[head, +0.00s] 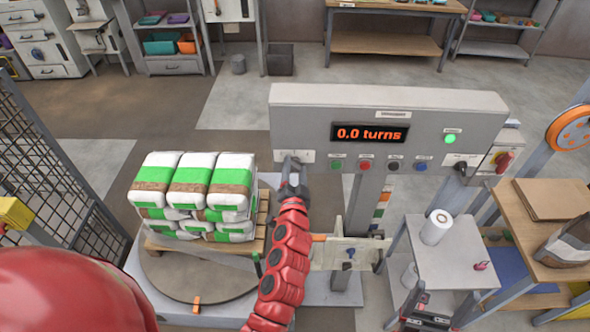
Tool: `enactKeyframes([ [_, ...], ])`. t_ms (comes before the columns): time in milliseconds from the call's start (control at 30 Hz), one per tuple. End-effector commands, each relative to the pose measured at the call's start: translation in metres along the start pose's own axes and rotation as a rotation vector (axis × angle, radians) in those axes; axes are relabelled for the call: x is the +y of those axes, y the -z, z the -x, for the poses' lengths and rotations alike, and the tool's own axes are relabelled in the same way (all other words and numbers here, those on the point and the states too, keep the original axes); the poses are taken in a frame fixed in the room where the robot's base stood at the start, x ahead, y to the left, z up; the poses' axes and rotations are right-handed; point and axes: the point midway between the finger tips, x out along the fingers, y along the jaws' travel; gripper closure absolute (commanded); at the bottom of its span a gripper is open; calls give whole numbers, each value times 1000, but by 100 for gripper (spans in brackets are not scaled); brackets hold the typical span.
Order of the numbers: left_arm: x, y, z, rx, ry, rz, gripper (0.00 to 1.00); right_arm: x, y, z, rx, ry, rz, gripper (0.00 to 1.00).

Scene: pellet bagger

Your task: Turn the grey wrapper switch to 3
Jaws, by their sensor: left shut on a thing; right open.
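The grey wrapper panel (320,106) stands in the middle, with an orange display (370,133) reading "0.0 turns". My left gripper (292,164) is at the panel's lower left, beside a white label (306,156). It is shut on what seems to be the grey wrapper switch, which the fingers hide, so its setting cannot be read. My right gripper (426,317) is open and empty at the bottom edge, below the small grey table, away from the panel.
Buttons sit under the display, and a green lamp (450,139) glows. A dark knob (461,170) and red switch (503,161) are at right. Wrapped bags (205,176) stand on a pallet at left. A white roll (436,228) stands on the small table.

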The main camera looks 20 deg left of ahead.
Motion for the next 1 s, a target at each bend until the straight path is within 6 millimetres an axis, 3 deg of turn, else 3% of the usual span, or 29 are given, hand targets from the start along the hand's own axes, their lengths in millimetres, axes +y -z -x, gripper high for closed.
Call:
enactKeyframes([
  [1000, 4, -1, 0, 2, 0, -744, 96, -1, -4, 22, 0, 0, 0, 10],
])
